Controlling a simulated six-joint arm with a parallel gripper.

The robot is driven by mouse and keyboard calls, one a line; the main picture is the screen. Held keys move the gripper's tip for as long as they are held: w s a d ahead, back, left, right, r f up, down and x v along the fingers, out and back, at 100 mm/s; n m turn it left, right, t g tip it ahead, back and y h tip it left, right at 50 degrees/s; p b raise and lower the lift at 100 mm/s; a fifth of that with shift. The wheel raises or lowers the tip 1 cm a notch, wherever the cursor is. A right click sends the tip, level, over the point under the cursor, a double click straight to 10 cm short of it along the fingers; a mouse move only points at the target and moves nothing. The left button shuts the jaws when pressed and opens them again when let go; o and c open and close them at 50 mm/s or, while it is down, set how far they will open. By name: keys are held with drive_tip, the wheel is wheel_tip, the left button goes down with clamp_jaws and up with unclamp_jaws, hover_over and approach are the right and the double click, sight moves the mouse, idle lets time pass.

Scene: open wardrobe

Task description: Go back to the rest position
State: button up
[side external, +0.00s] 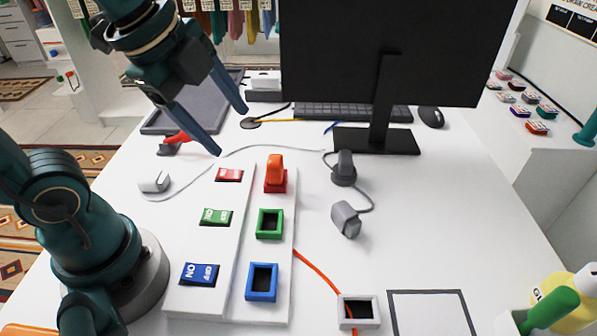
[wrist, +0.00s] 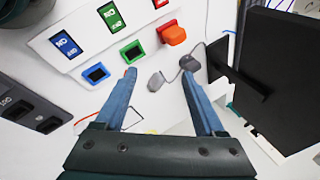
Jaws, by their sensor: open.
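My gripper (side external: 226,122) is open and empty, held in the air above the back left of the white desk. In the wrist view its two blue fingers (wrist: 158,75) are spread apart with nothing between their tips. Below it, a white board (side external: 237,245) carries red, green and blue switches and square sockets. An orange plug (side external: 275,168) stands upright in the red socket (side external: 283,187); it also shows in the wrist view (wrist: 174,36). The green socket (side external: 269,223) and blue socket (side external: 262,281) are empty.
A monitor (side external: 380,50) stands at the back, with a keyboard (side external: 340,111) and mouse (side external: 431,117). Grey plugs (side external: 346,219) on a cable lie right of the board. A glue bottle (side external: 570,295) is at the front right. The right middle of the desk is clear.

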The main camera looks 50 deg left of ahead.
drive_tip(key=shift+s+d+f+n+t, duration=0.1)
drive_tip(key=shift+s+f+n, duration=0.55)
drive_tip(key=shift+n, duration=1.8)
drive_tip(key=shift+s+d+f+n+t, duration=0.1)
drive_tip(key=shift+s+f+n, duration=0.55)
drive_tip(key=shift+n, duration=1.75)
drive_tip(key=shift+s+f+n+t, duration=0.1)
drive_tip(key=shift+s+f+n, duration=0.55)
drive_tip(key=shift+n, duration=1.8)
drive_tip(key=shift+s+r, duration=0.25)
drive_tip(key=shift+r, duration=0.05)
